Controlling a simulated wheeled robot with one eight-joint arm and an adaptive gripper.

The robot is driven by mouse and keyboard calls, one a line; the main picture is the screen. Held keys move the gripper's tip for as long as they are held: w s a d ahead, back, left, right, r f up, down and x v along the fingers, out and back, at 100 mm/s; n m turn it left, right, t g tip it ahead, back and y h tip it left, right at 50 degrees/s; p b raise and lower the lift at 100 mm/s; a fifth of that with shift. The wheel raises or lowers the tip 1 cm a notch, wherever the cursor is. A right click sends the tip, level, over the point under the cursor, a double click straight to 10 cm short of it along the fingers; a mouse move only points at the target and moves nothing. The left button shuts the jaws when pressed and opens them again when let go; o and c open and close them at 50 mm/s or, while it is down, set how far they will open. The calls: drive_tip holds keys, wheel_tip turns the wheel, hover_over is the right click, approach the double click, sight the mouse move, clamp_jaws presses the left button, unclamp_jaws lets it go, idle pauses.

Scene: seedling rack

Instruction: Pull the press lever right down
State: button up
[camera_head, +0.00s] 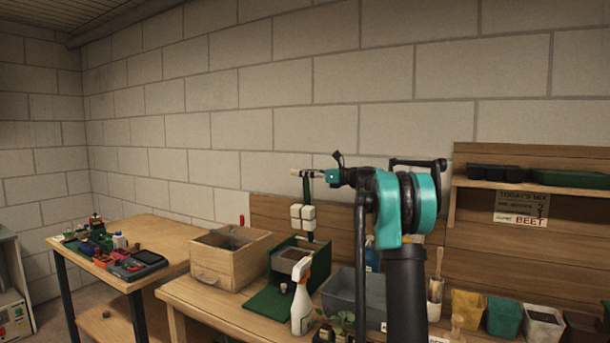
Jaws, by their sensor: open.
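The press is a green stand at the middle of the bench, with an upright green post (308,188), pale blocks on the post and a green base (268,303). Its lever (298,173) is at the top of the post, raised and roughly level, with a pale grip pointing left. My gripper (325,174) is at the lever's height, just right of the grip and close to the post top. It is open. I cannot tell whether it touches the lever, as the parts overlap and are small here.
A wooden box (213,279) stands left of the press. A white spray bottle (302,303) stands in front of it, and a grey bin (345,298) to its right. Pots (503,316) line the right. A side table (163,232) holds tools. A shelf (540,187) is at the right wall.

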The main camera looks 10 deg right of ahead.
drive_tip(key=shift+w+a, duration=0.15)
drive_tip(key=shift+a, duration=0.05)
clamp_jaws()
idle(0.3)
